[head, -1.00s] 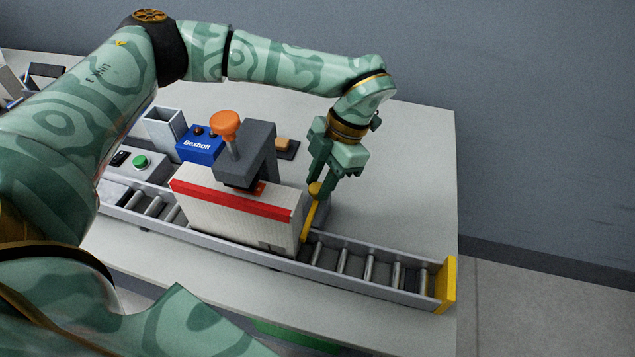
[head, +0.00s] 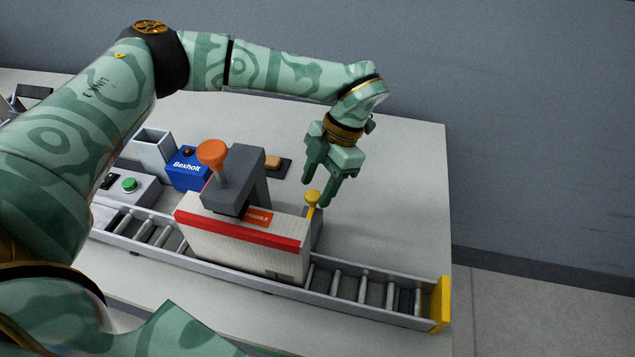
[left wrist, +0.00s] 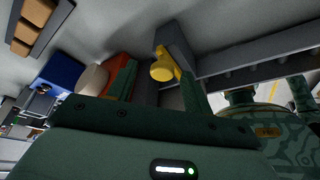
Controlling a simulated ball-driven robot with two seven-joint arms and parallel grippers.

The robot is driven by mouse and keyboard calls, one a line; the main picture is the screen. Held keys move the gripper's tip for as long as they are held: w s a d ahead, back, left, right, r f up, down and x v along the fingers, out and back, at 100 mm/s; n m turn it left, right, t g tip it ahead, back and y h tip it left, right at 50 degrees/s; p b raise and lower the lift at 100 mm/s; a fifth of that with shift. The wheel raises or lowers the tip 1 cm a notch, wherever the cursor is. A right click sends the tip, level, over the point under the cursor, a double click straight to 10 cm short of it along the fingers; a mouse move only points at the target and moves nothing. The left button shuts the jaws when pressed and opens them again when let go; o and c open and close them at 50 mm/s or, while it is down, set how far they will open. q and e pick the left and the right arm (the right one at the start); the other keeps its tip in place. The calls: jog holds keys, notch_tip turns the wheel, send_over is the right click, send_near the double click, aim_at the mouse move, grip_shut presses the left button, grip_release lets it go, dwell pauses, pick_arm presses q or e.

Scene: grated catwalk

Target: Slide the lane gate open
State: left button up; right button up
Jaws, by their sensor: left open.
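The lane gate's yellow knob (head: 313,197) stands at the far side of the roller lane (head: 345,285), beside a grey housing (head: 317,232). Only a short piece of yellow shows below the knob. A white carton with a red band (head: 245,250) sits on the rollers with its right end at the gate's place, hiding that part of the lane. My left gripper (head: 316,192) is open and empty, just above and behind the knob. In the left wrist view the knob (left wrist: 163,69) appears between the spread fingers, apart from them. My right gripper is out of view.
A grey stand with an orange knob (head: 212,153) rises behind the carton. A blue box (head: 187,170), a grey bin (head: 153,147) and a green-button panel (head: 130,186) stand left. A yellow stop (head: 440,303) ends the lane. The table is clear on the right.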

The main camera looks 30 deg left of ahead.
pick_arm(q)
jog(key=p+v, duration=0.2)
jog(key=v, duration=1.3)
jog(key=shift+w+r, duration=0.2)
jog(key=shift+r, duration=0.1)
jog(key=shift+d, duration=0.1)
dwell(4.3)
